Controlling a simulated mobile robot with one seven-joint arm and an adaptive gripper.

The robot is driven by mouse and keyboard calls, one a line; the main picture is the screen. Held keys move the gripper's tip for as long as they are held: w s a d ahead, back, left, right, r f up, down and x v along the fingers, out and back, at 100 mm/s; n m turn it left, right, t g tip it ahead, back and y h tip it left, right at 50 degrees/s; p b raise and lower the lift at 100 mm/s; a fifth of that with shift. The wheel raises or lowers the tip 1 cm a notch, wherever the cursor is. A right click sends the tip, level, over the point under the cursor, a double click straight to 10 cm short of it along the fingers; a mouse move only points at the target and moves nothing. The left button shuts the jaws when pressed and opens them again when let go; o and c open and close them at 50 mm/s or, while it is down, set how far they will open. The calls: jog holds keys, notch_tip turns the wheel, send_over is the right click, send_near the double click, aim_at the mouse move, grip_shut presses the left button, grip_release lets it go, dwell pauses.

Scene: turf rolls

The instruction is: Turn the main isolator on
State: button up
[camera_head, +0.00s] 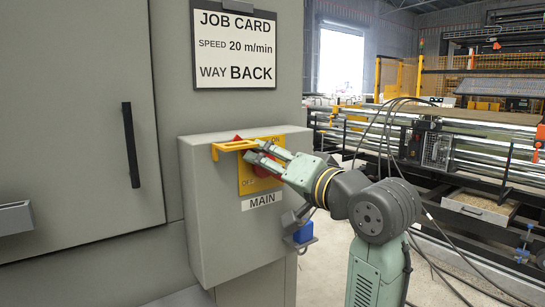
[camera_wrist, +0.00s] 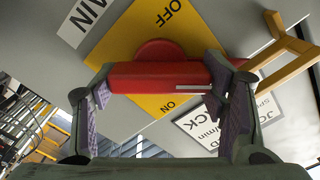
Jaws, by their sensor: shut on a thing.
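The main isolator is a red rotary handle (camera_head: 262,172) on a yellow plate (camera_head: 246,186) on a grey box above the MAIN label (camera_head: 262,201). The plate reads OFF at lower left and ON at upper right in the head view. In the wrist view the red handle (camera_wrist: 150,77) lies across between my fingers, its white mark towards the right finger, between OFF and ON. My gripper (camera_head: 256,151) reaches in from the right and is shut on the handle by its two ends. My fingers hide part of the handle in the head view.
A yellow bracket (camera_head: 234,146) juts from the box just left of the handle; it also shows in the wrist view (camera_wrist: 285,62). The job card (camera_head: 235,45) is above. Machinery with rollers stands behind at right.

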jog(key=m+p, duration=0.4)
jog(key=m, duration=0.1)
jog(key=shift+w+r+m, duration=0.1)
jog(key=shift+r+m, duration=0.1)
jog(key=shift+m, duration=0.1)
jog(key=shift+d+f+m+p, duration=0.1)
jog(key=shift+f+m+p, duration=0.1)
jog(key=shift+m+p, duration=1.55)
jog(key=shift+f+m, duration=0.1)
jog(key=shift+m, duration=0.15)
jog(key=o, duration=1.1)
jog(key=shift+o, duration=0.2)
jog(key=v, duration=1.2)
